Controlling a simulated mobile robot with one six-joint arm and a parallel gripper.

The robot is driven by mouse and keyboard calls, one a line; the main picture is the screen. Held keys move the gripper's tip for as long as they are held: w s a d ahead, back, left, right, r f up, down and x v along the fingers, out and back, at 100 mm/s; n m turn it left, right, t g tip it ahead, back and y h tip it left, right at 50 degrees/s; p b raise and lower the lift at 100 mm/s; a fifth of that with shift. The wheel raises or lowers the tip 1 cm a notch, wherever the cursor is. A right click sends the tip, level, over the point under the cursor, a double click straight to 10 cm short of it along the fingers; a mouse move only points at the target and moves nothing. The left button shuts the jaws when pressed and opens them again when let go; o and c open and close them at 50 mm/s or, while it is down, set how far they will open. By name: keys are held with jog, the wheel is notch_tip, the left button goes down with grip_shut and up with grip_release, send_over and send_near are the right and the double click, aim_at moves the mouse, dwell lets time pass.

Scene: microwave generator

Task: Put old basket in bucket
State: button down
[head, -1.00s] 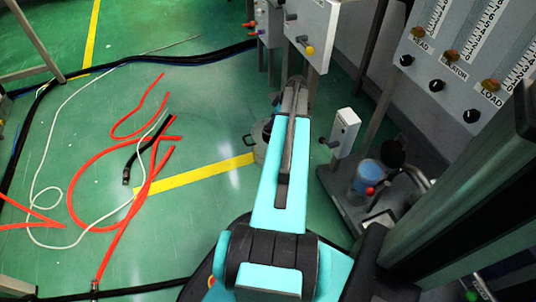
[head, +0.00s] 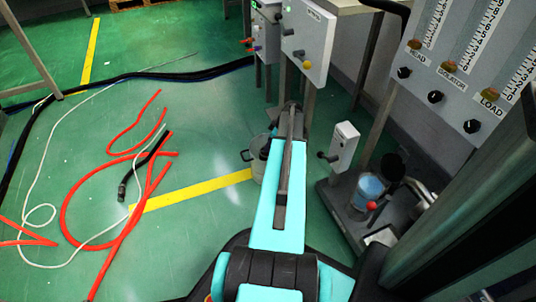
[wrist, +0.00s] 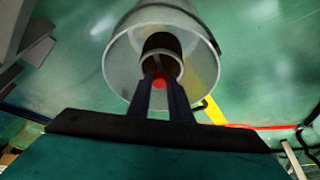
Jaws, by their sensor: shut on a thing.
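A light grey bucket (wrist: 120,60) stands on the green floor below my gripper, seen from above in the wrist view. In the head view the bucket (head: 257,168) shows only in part, left of my arm, with the rest hidden behind it. My gripper (wrist: 161,78) is shut on a small round, hollow piece with a pale rim and dark inside, which I take to be the old basket (wrist: 162,42). In the wrist view the piece overlaps the bucket's opening; its height relative to the rim cannot be told. A red spot shows between the fingers. The head view hides the fingertips.
Red hoses (head: 72,207), a white cable (head: 40,160) and a black cable lie on the floor at left. A yellow floor stripe (head: 190,190) reaches the bucket. A grey control panel (head: 470,75) and a dark low base (head: 340,215) with a blue jar (head: 367,190) stand at right.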

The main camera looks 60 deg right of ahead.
jog(key=shift+f+b, duration=1.15)
jog(key=shift+f, duration=1.35)
jog(key=shift+f, duration=0.15)
jog(key=c, duration=1.6)
grip_release()
jog(key=p+v, duration=0.5)
jog(key=v, duration=0.7)
